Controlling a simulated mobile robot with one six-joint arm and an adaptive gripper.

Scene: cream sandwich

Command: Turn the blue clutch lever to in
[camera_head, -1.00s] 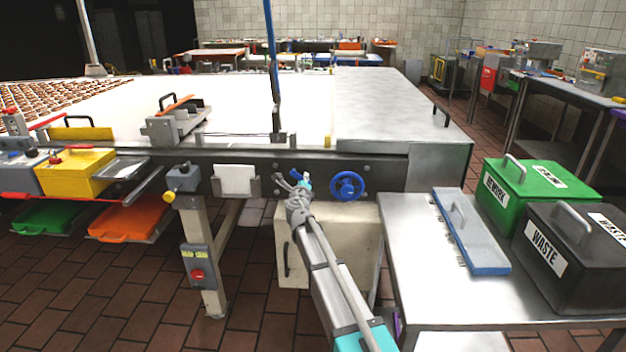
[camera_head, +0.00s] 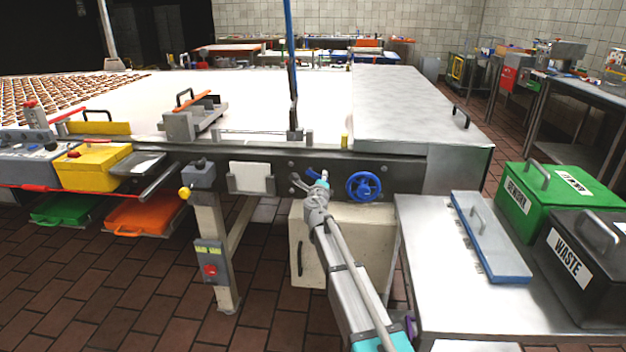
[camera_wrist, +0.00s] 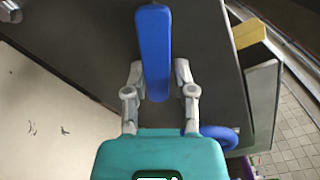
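The blue clutch lever (camera_head: 312,175) is on the dark side rail of the conveyor table, left of the blue handwheel (camera_head: 364,187). My gripper (camera_head: 314,188) is at the lever and hides part of it in the head view. In the wrist view the lever (camera_wrist: 154,45) is a long blue bar that runs between the two fingers of my gripper (camera_wrist: 160,78). The fingers stand apart, one on each side of the lever, with what looks like a narrow gap. The lever's pivot and any marking for "in" are not readable.
The handwheel rim also shows close to my gripper's right in the wrist view (camera_wrist: 218,137). A cream box (camera_head: 340,250) sits below the rail. A steel table (camera_head: 440,290) at right holds a blue-edged tray (camera_head: 515,278), a green bin (camera_head: 550,205) and a black waste bin (camera_head: 590,270).

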